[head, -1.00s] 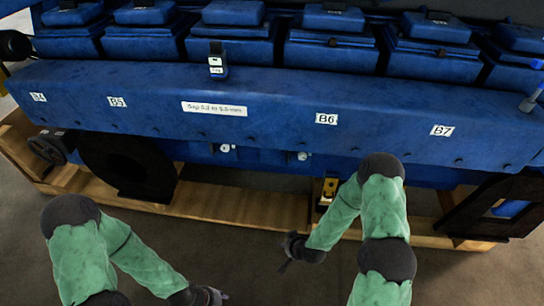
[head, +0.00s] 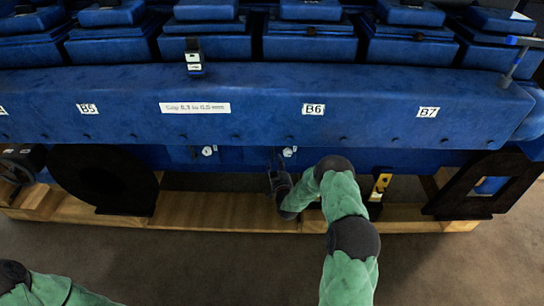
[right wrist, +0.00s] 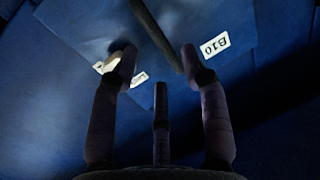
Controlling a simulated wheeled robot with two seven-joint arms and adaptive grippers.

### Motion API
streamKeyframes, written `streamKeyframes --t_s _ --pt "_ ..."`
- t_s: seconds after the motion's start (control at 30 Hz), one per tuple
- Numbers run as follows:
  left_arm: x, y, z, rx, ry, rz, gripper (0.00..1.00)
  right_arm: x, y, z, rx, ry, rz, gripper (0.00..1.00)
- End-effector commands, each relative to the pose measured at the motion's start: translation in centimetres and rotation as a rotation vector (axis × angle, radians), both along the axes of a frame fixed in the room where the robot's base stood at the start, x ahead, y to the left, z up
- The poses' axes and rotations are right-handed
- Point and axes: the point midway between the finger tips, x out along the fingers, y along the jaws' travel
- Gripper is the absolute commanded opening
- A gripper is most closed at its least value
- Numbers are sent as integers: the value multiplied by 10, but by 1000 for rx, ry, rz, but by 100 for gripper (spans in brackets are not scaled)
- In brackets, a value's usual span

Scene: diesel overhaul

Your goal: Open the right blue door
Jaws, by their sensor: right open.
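The blue engine side below the long blue beam (head: 260,105) carries two small white fittings, a left one (head: 208,150) and a right one (head: 288,151). The blue door surface around the right fitting is in shadow, and its edges are hard to make out. My right gripper (head: 277,170) is just below and left of the right fitting. In the right wrist view its fingers (right wrist: 158,70) are spread and hold nothing. A dark bar (right wrist: 158,38) crosses between the fingertips, near a B10 label (right wrist: 215,45). Contact cannot be told. My left gripper is out of view.
The engine rests on a wooden pallet (head: 215,210). A black round plate (head: 100,178) stands at left and a black frame (head: 455,195) at right. A yellow tool (head: 381,186) stands right of my right arm. The floor in front is clear.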

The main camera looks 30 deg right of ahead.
Motion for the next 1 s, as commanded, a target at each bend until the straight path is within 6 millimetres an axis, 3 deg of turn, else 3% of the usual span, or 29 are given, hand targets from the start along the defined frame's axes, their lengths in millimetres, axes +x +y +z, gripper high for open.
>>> streamKeyframes --t_s 0.2,0.37,0.77,0.8,0.93,0.97,1.0 --pt "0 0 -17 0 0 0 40 35 -13 -2 1 -1 -1 46" --pt "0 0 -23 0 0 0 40 52 -19 -1 2 -2 0 46" --pt "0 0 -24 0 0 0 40 59 -21 0 3 1 0 46" --pt "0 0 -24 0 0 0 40 59 -22 0 3 1 0 43" --pt "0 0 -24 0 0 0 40 59 -21 0 3 1 0 6" --pt "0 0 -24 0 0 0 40 59 -21 0 3 1 0 0" --pt "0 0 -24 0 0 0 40 59 -21 0 3 1 0 0"
